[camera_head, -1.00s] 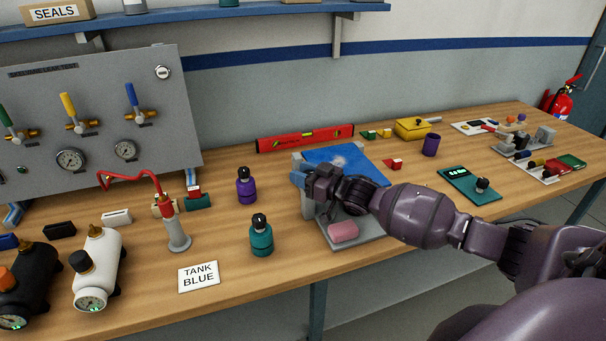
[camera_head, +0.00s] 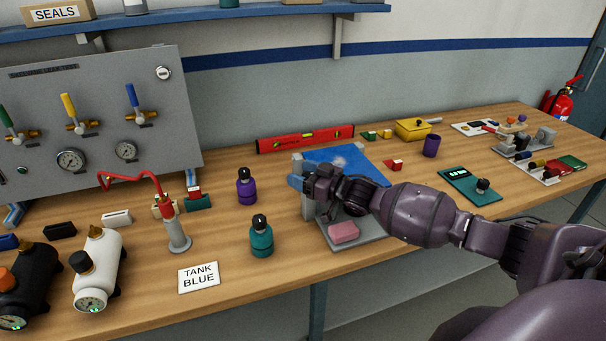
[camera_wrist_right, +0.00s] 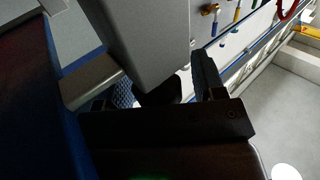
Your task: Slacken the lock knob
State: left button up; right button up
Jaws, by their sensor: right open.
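My right gripper (camera_head: 303,184) is at the upright grey post (camera_head: 307,206) of a fixture on the bench, its wrist coming in from the right. In the right wrist view the gripper (camera_wrist_right: 165,88) is open, with the grey post (camera_wrist_right: 145,40) close in front. A dark rounded part (camera_wrist_right: 160,94) shows between the fingers below the post; it may be the lock knob, but I cannot tell for sure, nor whether the fingers touch it. In the head view the gripper and wrist hide the knob's area. My left gripper is not in view.
The fixture has a grey base with a pink block (camera_head: 343,232) and a blue panel (camera_head: 345,160) behind. A teal bottle (camera_head: 261,238) and a purple bottle (camera_head: 246,187) stand to the left. A red level (camera_head: 305,139) lies behind.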

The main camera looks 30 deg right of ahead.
notch_tip(320, 180, up, 20)
dwell(0.6)
